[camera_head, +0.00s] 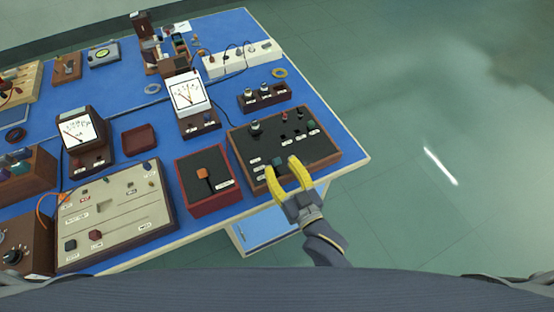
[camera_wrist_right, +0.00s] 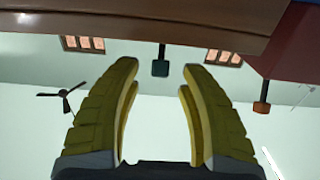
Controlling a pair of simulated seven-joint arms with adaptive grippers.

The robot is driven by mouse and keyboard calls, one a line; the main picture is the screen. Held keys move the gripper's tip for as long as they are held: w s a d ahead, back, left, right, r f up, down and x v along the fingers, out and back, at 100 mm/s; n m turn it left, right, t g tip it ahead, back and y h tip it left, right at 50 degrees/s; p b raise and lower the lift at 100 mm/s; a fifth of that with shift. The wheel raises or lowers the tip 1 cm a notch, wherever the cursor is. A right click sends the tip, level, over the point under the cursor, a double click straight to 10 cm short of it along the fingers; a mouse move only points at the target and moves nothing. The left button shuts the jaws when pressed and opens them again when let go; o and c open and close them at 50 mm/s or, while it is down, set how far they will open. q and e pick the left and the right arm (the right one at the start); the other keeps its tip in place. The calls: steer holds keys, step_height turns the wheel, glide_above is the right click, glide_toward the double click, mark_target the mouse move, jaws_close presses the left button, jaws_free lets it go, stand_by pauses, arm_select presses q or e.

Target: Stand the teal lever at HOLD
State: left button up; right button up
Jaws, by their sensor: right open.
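The teal lever (camera_head: 278,161) has a small teal knob near the front edge of the wood-framed black panel (camera_head: 240,139). White labels sit near it, too small to read. My right gripper (camera_head: 281,166) is open at the front of that panel, its yellow fingers pointing toward the lever. In the right wrist view the lever's dark stem and teal knob (camera_wrist_right: 160,67) show in the gap between the open fingertips (camera_wrist_right: 160,72). I cannot tell whether either finger touches it. My left gripper is not in view.
A red-framed box with an orange lever (camera_head: 203,173) stands to the left; that lever's knob also shows in the right wrist view (camera_wrist_right: 262,107). Other knobs (camera_head: 254,126) stand on the black panel. A white meter (camera_head: 188,93) is behind. Open floor lies right of the bench.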

steer(key=shift+x, duration=1.45)
jaws_close()
